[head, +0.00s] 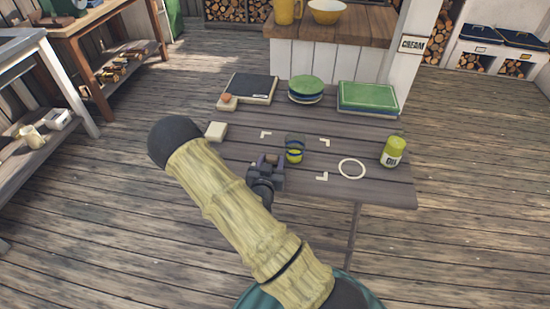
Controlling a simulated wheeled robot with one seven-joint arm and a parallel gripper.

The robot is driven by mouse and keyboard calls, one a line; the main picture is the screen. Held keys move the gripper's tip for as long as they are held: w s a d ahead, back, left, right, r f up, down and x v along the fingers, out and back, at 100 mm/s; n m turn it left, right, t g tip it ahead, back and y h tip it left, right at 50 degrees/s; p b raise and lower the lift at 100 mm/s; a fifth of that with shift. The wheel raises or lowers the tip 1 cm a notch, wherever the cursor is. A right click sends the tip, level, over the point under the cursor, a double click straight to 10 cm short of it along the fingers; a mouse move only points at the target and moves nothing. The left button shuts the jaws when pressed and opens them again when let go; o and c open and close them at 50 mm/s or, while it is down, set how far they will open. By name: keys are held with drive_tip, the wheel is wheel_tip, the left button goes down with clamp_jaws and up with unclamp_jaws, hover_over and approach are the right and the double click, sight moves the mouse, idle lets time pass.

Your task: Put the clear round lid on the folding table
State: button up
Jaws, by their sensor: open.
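The folding table (232,150) is a dark plank-topped table in the middle of the head view. My gripper (268,159) is over its front middle, open, with its fingers partly hidden by its own body. I cannot make out for certain which thing is the clear round lid. A thin cream ring (352,168) lies or is marked on the table to the right; its inside shows the planks.
Along the table's back are a dark flat case (252,87), a round green-topped container (306,89) and a green-topped box (368,97). A cream block (216,131) is at left, a yellow-green can (393,152) at right. Cream corner marks frame a mostly bare patch.

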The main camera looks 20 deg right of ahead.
drive_tip(key=p+v, duration=0.2)
drive_tip(key=v, duration=0.8)
drive_tip(key=shift+a, duration=0.1)
